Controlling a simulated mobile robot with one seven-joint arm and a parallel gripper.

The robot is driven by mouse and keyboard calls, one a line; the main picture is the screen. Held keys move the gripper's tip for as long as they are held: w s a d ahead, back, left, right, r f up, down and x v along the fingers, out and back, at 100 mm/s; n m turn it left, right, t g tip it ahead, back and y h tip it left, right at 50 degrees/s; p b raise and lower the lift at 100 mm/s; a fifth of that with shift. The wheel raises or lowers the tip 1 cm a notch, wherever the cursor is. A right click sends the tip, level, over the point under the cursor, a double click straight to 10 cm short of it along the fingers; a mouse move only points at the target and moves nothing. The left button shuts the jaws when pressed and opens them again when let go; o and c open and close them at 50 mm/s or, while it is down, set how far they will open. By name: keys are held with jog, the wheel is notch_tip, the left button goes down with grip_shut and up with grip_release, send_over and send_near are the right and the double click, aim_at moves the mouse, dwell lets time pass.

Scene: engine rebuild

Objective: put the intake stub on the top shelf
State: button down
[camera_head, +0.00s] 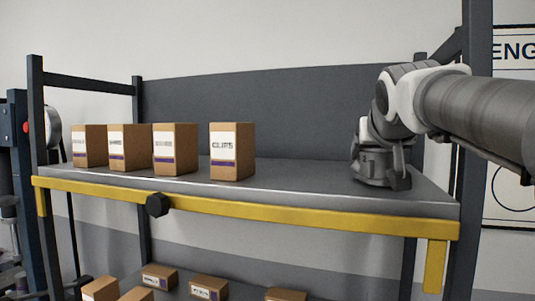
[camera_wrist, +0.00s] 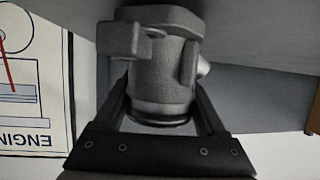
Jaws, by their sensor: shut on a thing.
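The intake stub (camera_wrist: 160,70) is a grey, rough cast part with a round body, a lug at one side and a smooth ring near my palm. My gripper (camera_wrist: 160,95) is shut on it, with a dark finger on each side. In the head view the stub (camera_head: 377,168) is upright at the right end of the top shelf (camera_head: 310,188), low against its surface. I cannot tell whether its base touches the shelf. My gripper's fingers are hard to make out there, below my white and grey wrist.
Several cardboard boxes (camera_head: 232,152) stand on the left half of the top shelf. The shelf between them and the stub is clear. A yellow front rail (camera_head: 300,215), a dark back panel (camera_head: 270,110) and a right post (camera_head: 475,120) bound it. More boxes (camera_head: 208,288) lie below.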

jog(key=shift+f, duration=0.2)
jog(key=shift+f, duration=0.15)
grip_release()
jog(key=shift+s+a+r, duration=0.1)
jog(key=shift+s+r, duration=0.1)
jog(key=shift+r, duration=0.1)
jog(key=b+v, duration=0.1)
jog(key=v, duration=1)
jog(key=shift+s+a+b, duration=0.1)
jog(key=shift+s+b, duration=0.15)
jog(key=shift+b, duration=0.1)
